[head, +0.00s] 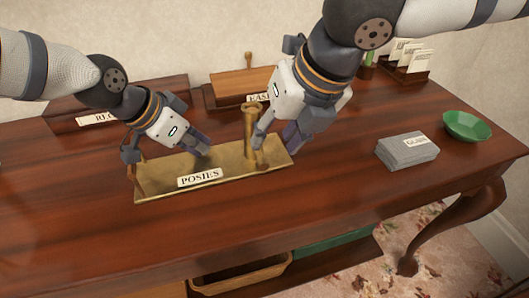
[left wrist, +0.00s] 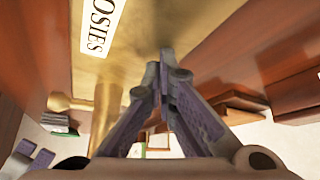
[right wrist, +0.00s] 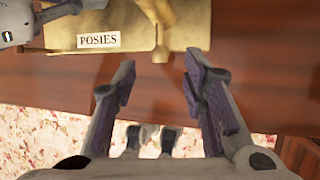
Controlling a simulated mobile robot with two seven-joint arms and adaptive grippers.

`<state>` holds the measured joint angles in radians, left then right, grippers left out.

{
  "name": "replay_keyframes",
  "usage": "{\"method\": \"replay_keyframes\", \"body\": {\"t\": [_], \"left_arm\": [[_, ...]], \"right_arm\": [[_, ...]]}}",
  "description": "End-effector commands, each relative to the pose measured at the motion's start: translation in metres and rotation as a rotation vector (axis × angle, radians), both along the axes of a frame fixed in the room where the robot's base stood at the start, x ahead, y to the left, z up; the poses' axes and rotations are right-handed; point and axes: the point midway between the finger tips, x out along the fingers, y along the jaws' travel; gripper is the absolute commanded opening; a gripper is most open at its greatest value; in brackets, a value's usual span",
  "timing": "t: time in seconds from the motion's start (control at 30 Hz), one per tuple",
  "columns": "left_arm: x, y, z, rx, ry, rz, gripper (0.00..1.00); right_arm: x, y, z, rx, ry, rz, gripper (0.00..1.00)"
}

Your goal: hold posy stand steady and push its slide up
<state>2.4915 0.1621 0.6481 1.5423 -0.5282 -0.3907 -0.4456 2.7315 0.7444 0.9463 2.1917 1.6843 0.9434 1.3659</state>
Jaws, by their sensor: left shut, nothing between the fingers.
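The posy stand is a brass tray-like base (head: 150,188) labelled POSIES, with an upright brass post (head: 250,122) near its right end. A small brass piece, perhaps the slide (head: 262,160), sits low on the post's front; it points toward my right gripper in the right wrist view (right wrist: 160,50). My left gripper (head: 205,150) is shut and empty, its tips low by the base's back; contact is unclear. The base (left wrist: 160,30) and post (left wrist: 104,115) show in the left wrist view. My right gripper (right wrist: 158,75) is open and empty, just right of the post.
Behind stand a wooden stand labelled EASELS or similar (head: 235,85) and another wooden one (head: 85,118) at the left. A grey card stack (head: 405,152) and green bowl (head: 466,126) lie at the right. The table front is clear.

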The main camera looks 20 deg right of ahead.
Motion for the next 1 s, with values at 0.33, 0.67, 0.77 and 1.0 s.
{"method": "replay_keyframes", "body": {"t": [0.33,0.67,0.77,1.0], "left_arm": [[-0.006,0.002,-0.011,0.011,0.025,-0.004,0.0],[-0.006,0.002,-0.011,0.011,0.025,-0.005,0.0],[-0.006,0.002,-0.011,0.011,0.025,-0.005,0.0],[-0.006,0.002,-0.011,0.011,0.025,-0.005,0.0]], "right_arm": [[0.023,0.013,-0.061,0.0,0.007,0.003,0.4],[0.025,0.013,-0.064,0.0,0.005,0.002,0.33],[0.025,0.013,-0.064,0.0,0.005,0.002,0.1],[0.025,0.013,-0.063,0.0,0.005,0.002,0.0]]}}
